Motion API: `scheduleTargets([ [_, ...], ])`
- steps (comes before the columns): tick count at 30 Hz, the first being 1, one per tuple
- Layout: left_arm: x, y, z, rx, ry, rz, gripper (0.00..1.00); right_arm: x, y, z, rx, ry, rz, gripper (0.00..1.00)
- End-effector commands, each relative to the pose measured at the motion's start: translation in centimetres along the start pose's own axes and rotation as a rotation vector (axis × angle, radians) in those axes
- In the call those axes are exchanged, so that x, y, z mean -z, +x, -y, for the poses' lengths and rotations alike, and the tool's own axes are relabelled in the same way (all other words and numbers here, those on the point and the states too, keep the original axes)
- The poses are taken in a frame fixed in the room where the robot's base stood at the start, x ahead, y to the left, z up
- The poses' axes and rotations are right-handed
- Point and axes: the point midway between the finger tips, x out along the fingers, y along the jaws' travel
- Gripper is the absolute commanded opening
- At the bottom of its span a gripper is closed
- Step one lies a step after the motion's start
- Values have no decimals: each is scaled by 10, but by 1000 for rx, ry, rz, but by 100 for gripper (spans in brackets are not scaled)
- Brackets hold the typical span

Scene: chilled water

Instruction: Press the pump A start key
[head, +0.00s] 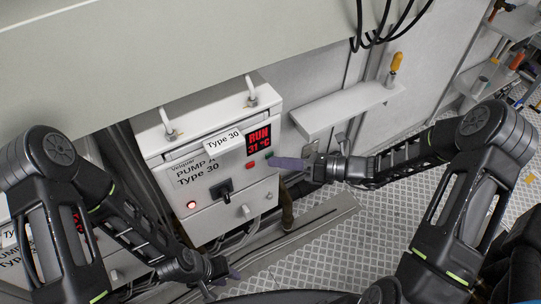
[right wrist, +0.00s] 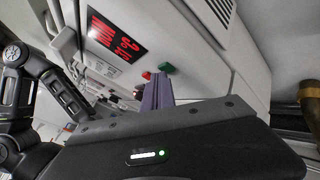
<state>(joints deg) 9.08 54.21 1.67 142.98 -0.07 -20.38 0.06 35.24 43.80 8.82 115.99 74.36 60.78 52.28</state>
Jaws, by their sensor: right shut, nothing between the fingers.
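The pump A panel (head: 233,195) is a white box labelled PUMP A Type 30. Its display (head: 258,139) reads RUN and 31 °C in red, and also shows in the right wrist view (right wrist: 116,38). The green start key (head: 268,155) sits below the display, beside a red key (head: 249,165). In the right wrist view the green key (right wrist: 166,67) is just beyond the fingertips of my right gripper (right wrist: 157,80). That gripper (head: 280,163) is shut and empty. Whether it touches the key I cannot tell. My left gripper (head: 221,281) is low, below the panel, with its fingers apart.
A second similar panel (head: 14,257) is partly behind my left arm. A grey shelf (head: 335,107) juts out right of the panel. Metal tread floor (head: 345,240) lies below.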

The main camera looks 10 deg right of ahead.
Motion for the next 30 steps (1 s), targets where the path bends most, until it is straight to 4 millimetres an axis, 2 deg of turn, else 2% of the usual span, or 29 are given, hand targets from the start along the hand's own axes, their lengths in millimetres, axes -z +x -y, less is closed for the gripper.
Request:
scheduleTargets([
  [9, 0, -6, -2, 0, 0, 0, 33, 6, -10, -7, 1, 1, 0, 0],
  [23, 0, -7, -3, 0, 0, 0, 33, 9, -12, -9, 0, 1, 0, 0],
  [30, 0, -14, -5, 0, 0, 0, 33, 18, -26, -20, 2, 2, 0, 0],
])
